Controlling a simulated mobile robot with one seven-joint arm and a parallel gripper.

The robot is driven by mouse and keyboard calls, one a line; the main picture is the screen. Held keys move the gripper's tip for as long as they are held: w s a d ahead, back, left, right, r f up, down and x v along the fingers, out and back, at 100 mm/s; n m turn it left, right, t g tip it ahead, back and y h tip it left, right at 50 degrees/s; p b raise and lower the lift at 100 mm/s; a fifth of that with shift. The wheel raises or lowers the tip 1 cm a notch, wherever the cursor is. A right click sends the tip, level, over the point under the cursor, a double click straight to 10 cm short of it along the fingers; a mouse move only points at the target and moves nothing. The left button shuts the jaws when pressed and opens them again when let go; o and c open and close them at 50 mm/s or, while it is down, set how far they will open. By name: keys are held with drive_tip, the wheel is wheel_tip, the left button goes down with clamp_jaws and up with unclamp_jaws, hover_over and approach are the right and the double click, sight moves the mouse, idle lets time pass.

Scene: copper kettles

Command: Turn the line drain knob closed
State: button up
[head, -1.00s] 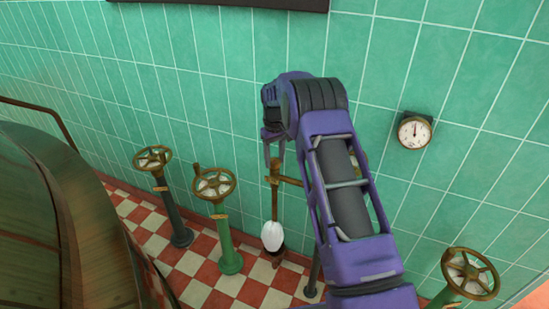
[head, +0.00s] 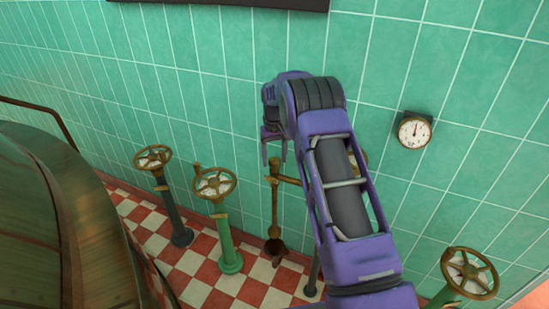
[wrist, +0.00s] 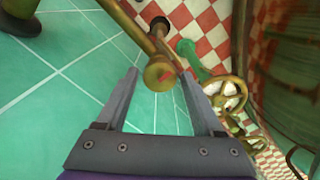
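My gripper (head: 274,160) points down just above the top of a thin brass pipe (head: 274,200) against the green tiled wall. In the wrist view its two grey fingers (wrist: 160,73) are spread apart with nothing clamped between them. The round brass end (wrist: 159,74) of the pipe fitting shows in the gap between the fingertips; I cannot tell whether a finger touches it. A brass side pipe (head: 290,181) runs right from the top and passes behind my arm. The pipe's foot ends in a dark brass cup (head: 275,249). I cannot clearly make out which part is the drain knob.
A green valve stand with a brass handwheel (head: 214,183) and a dark one (head: 153,158) stand left. Another handwheel (head: 469,272) is at lower right. A gauge (head: 414,130) hangs on the wall. A large copper kettle (head: 60,230) fills the left side.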

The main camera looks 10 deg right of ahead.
sight(274, 160)
drive_tip(key=shift+o, duration=0.6)
wheel_tip(274, 160, up, 17)
drive_tip(key=p, duration=0.2)
drive_tip(key=shift+r, duration=0.2)
